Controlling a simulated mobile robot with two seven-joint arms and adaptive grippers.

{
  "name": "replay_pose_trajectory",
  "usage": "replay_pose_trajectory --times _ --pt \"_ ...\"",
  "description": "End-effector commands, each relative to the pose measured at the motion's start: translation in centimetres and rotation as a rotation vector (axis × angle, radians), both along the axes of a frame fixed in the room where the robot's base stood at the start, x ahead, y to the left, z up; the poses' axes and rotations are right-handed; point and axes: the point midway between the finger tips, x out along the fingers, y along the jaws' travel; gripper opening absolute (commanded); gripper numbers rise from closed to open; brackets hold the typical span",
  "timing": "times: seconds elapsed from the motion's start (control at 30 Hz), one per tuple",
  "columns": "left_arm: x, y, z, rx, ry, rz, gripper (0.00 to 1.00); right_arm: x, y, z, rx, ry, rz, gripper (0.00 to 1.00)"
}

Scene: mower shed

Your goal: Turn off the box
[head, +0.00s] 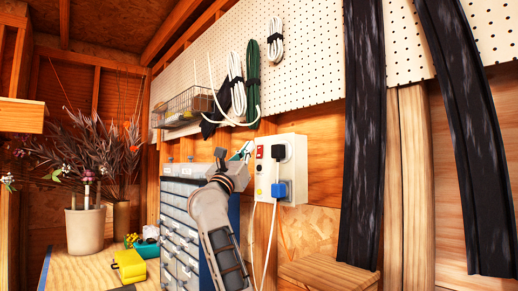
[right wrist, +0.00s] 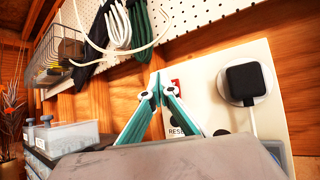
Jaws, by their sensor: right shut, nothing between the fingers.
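The box (head: 296,172) is a cream power box on the wooden wall. A red switch (head: 259,152) is at its upper left, a black plug (head: 279,152) at its upper right and a blue plug (head: 279,190) below. My right gripper (head: 245,150) is just left of the box, its teal fingers shut and empty. In the right wrist view the fingertips (right wrist: 157,80) are close beside the red switch (right wrist: 176,84), partly covering it; I cannot tell whether they touch. Lettering starting "RESE" shows below the switch. My left gripper is out of view.
A grey drawer cabinet (head: 180,235) stands below and left of the box. White cables (head: 272,235) hang from the plugs. Above are a wire basket (head: 187,107) and coiled cords (head: 237,85) on pegboard. Dark strips (head: 362,140) hang at right. A potted plant (head: 85,228) stands left.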

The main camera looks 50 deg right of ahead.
Motion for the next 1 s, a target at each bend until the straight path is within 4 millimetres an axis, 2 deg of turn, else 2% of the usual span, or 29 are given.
replay_pose_trajectory --times 0.5,1.0 --pt "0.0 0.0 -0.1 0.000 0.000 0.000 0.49 0.5 4.4 -0.6 0.001 0.000 0.003 0.00" --pt "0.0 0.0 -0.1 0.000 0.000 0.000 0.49 0.5 4.6 -0.6 0.000 0.000 0.001 0.00"
